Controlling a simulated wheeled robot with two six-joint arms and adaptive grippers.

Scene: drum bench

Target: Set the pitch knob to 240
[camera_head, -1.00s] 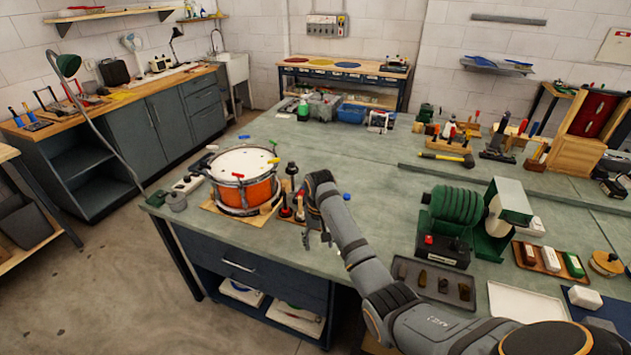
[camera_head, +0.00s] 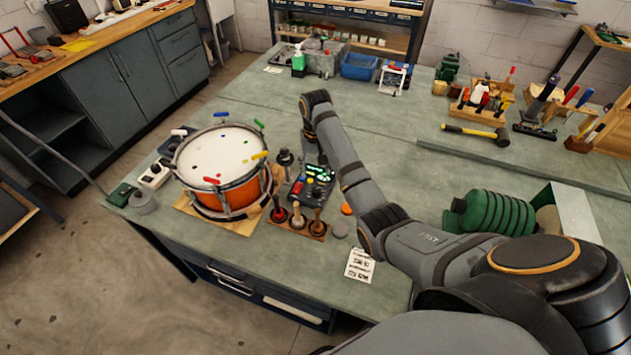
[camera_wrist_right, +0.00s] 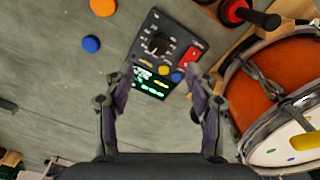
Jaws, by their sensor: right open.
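The pitch device is a small black box (camera_head: 312,182) on the bench right of the drum, lit with green text. In the right wrist view its face shows a dark round knob (camera_wrist_right: 157,43) ringed by marks, a red button (camera_wrist_right: 190,54) and a green-lit display (camera_wrist_right: 150,83) whose text I cannot read. My right gripper (camera_wrist_right: 160,92) is open and empty, its fingers on either side of the display and short of the knob. In the head view the right gripper (camera_head: 318,162) is small and dark above the box. My left gripper is not in view.
The orange drum (camera_head: 222,168) stands left of the box. A wooden stand (camera_head: 296,224) with several handled tools is in front. An orange disc (camera_head: 346,209) and a printed card (camera_head: 360,266) lie to the right.

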